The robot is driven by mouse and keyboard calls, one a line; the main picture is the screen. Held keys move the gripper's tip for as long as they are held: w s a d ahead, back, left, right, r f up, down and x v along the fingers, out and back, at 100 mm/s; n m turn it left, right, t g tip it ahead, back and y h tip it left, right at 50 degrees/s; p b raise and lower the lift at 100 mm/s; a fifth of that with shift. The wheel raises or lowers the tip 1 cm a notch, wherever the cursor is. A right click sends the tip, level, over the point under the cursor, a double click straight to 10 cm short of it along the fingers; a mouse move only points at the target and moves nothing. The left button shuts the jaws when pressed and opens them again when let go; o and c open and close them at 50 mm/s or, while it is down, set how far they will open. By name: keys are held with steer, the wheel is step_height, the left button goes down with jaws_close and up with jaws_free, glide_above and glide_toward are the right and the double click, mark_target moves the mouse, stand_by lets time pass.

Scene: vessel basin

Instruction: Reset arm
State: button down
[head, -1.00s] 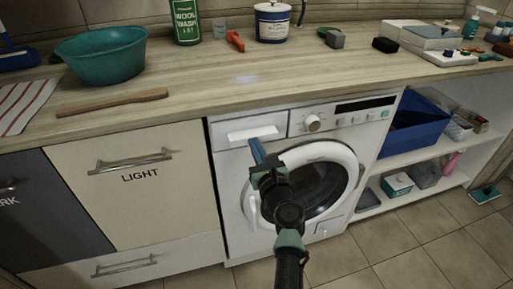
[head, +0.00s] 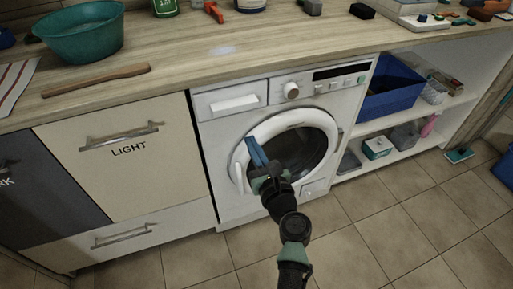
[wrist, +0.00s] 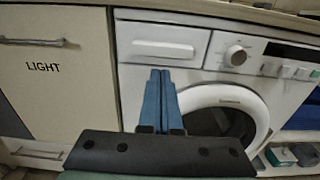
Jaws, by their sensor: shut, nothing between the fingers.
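My gripper (head: 254,150) is in front of the washing machine (head: 222,178) in the head view. Its two blue fingers are shut together with nothing between them. In the wrist view the fingertips (wrist: 160,74) point toward the machine's front, below the detergent drawer (wrist: 163,41) and left of the round door (wrist: 259,105). The door looks closed. I cannot tell whether the fingers touch the machine; a gap seems to lie between them.
A wooden counter (head: 190,62) runs above, with a teal basin (head: 82,32) and a wooden stick (head: 95,80). A cabinet marked LIGHT (head: 140,180) stands left. Open shelves with a blue bin (head: 392,92) stand right.

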steer(key=shift+v, duration=1.2)
steer(key=s+a+r+n+t, duration=0.1)
steer(key=a+r+n+t, duration=0.1)
steer(key=r+n, duration=1.15)
steer(key=s+a+r+n+t, duration=0.2)
steer(key=r+n, duration=0.7)
steer(key=r, duration=1)
steer(key=s+d+r+n+t+h+p, duration=0.1)
steer(key=s+r+n+t+h, duration=0.3)
steer(key=s+r, duration=0.55)
steer(key=s+d+r+n+t+h+p, duration=0.1)
steer(key=s+r+n+t+h, duration=0.1)
steer(key=s+r+n, duration=0.75)
steer(key=w+r+m+p, duration=0.3)
steer(key=r+p, duration=1.5)
steer(key=r, duration=0.1)
steer(key=shift+r+m, duration=0.3)
steer(key=shift+r, duration=0.1)
steer(key=shift+w+y, duration=0.15)
steer(key=shift+y, duration=0.25)
